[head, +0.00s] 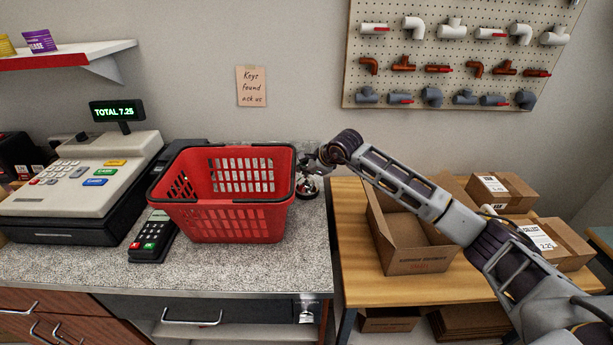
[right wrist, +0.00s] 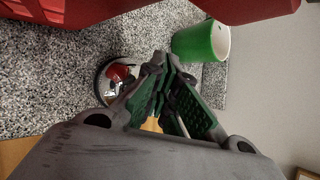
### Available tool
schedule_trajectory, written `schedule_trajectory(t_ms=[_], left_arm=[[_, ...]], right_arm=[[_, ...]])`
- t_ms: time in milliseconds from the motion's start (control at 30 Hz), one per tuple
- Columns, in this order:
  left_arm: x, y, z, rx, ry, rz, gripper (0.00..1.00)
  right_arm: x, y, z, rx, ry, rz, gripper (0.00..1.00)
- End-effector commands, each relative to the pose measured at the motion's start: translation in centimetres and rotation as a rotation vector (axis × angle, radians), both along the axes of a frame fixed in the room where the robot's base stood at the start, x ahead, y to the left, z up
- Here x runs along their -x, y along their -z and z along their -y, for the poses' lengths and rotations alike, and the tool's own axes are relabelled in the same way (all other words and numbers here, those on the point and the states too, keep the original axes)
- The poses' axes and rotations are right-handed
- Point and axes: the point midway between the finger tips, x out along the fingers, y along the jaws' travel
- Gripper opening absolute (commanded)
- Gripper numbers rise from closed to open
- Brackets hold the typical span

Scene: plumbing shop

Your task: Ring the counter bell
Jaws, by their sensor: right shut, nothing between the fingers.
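The counter bell (head: 308,191) stands on the speckled counter just right of the red basket, partly hidden by my right gripper (head: 311,168). In the right wrist view the bell (right wrist: 104,82) shows as a silver dome with a red patch, partly hidden behind the fingers. My right gripper (right wrist: 165,65) is shut and empty, with its fingertips over or close beside the bell. I cannot tell whether they touch it. My left gripper is not in view.
A red shopping basket (head: 240,215) stands close left of the bell. A green cup (right wrist: 202,42) is near the fingertips. A card terminal (head: 152,238) and cash register (head: 75,190) are farther left. An open cardboard box (head: 415,262) stands on the wooden table (head: 350,205) to the right.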

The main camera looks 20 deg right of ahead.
Motion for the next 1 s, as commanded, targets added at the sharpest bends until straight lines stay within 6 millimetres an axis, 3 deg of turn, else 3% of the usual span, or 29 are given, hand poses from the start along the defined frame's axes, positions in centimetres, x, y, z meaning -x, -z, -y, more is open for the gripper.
schedule_trajectory(t_ms=[1000], left_arm=[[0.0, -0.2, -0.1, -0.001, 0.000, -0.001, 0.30]], right_arm=[[0.0, -1.4, 0.0, 0.000, 0.000, 0.000, 0.00]])
